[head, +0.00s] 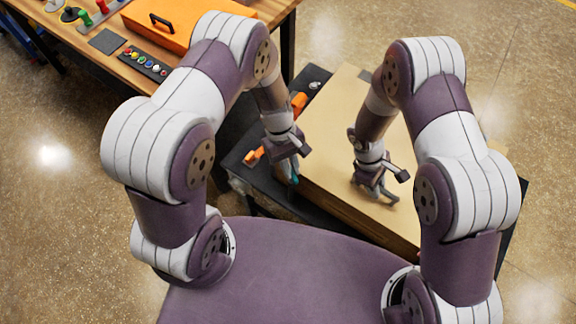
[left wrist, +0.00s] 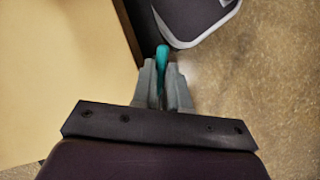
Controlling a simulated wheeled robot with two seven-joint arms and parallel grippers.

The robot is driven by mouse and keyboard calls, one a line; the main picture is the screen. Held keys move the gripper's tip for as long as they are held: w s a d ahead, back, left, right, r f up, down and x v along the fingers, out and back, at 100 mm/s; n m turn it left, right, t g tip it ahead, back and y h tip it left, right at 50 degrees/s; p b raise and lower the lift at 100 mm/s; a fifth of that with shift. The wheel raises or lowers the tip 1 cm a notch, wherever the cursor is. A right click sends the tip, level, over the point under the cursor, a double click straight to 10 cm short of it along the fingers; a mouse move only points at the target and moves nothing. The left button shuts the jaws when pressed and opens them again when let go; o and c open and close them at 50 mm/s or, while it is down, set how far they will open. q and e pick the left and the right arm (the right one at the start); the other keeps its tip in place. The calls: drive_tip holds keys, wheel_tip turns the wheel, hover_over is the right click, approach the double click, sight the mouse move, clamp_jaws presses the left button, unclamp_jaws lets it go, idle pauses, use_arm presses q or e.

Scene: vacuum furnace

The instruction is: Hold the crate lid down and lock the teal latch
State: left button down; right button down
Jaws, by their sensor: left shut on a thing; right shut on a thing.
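The crate (head: 357,213) is a tan box with a flat lid (head: 335,130), which looks level and seated. My left gripper (head: 290,178) is at the crate's left side, shut on the teal latch (head: 294,180). In the left wrist view the teal latch (left wrist: 162,57) sticks out from between the fingers (left wrist: 163,88), beside the lid's edge (left wrist: 115,45). My right gripper (head: 376,190) is low at the lid's top, near its front part. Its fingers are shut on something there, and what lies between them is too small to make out.
The crate stands on a dark table (head: 235,158) with orange items (head: 252,156) at its left. A wooden workbench (head: 120,60) at the back left carries an orange case (head: 170,22) and a button panel (head: 145,62). Open speckled floor lies to the right.

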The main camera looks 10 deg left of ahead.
use_arm(q)
drive_tip(key=m, duration=0.2)
drive_tip(key=s+m+g+y, duration=0.1)
drive_tip(key=m, duration=0.1)
drive_tip(key=m+y, duration=0.1)
drive_tip(key=m, duration=0.1)
drive_tip(key=shift+s+f+m, duration=0.15)
drive_tip(key=shift+f+m, duration=0.15)
use_arm(e)
drive_tip(key=shift+w, duration=0.35)
use_arm(q)
drive_tip(key=m+y, duration=0.2)
drive_tip(key=m, duration=0.3)
drive_tip(key=shift+d+r+m, duration=0.1)
drive_tip(key=shift+m, duration=0.2)
drive_tip(key=shift+y, duration=0.3)
